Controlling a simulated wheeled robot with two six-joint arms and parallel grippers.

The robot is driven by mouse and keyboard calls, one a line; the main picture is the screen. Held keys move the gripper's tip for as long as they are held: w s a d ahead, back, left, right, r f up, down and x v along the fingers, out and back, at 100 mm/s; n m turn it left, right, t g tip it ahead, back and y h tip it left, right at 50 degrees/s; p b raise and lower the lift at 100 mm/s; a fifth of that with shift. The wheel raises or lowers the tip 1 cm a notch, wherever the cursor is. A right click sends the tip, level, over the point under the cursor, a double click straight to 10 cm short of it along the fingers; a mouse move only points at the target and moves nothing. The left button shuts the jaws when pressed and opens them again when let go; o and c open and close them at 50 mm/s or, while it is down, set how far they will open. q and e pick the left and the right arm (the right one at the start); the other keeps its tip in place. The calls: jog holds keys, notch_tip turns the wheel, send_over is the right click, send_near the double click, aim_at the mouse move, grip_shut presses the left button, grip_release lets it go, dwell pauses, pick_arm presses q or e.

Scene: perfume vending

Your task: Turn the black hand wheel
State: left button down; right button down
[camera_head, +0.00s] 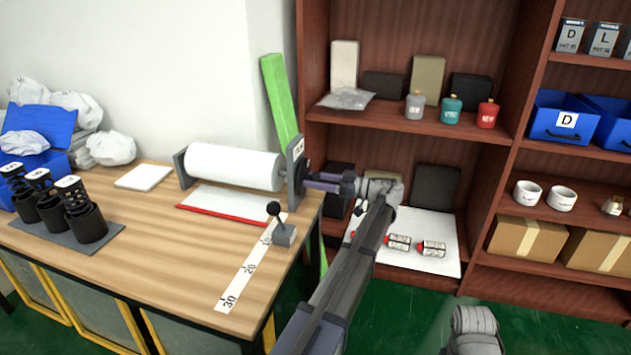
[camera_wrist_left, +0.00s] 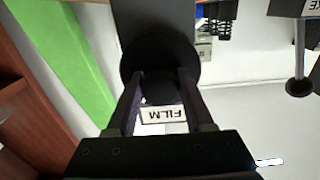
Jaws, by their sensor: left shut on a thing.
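The black hand wheel (camera_head: 303,176) sits on the right end of the white film roll (camera_head: 235,166), against a dark end plate. In the left wrist view the wheel (camera_wrist_left: 160,50) is a round black disc straight ahead, with a dark hub or knob in its middle. My left gripper (camera_head: 322,182) reaches the wheel from the right. Its fingers (camera_wrist_left: 160,100) are shut on the wheel's middle part, one finger on each side. The exact contact is dark and hard to see.
A lever (camera_head: 283,232) stands on the table beside a number strip (camera_head: 240,275). A green upright bar (camera_head: 280,100) rises behind the roll. A brown shelf (camera_head: 420,125) with bottles and boxes stands close on the right. Black cylinders (camera_head: 85,222) stand at the table's left.

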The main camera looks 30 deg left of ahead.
pick_arm(q)
jog(key=n, duration=0.3)
jog(key=shift+n, duration=2.1)
jog(key=shift+w+n, duration=0.1)
jog(key=shift+n, duration=0.2)
jog(key=shift+c, duration=1.6)
grip_release()
jog(key=v, duration=0.7)
jog(key=shift+w+d, duration=0.15)
jog(key=shift+d, duration=0.25)
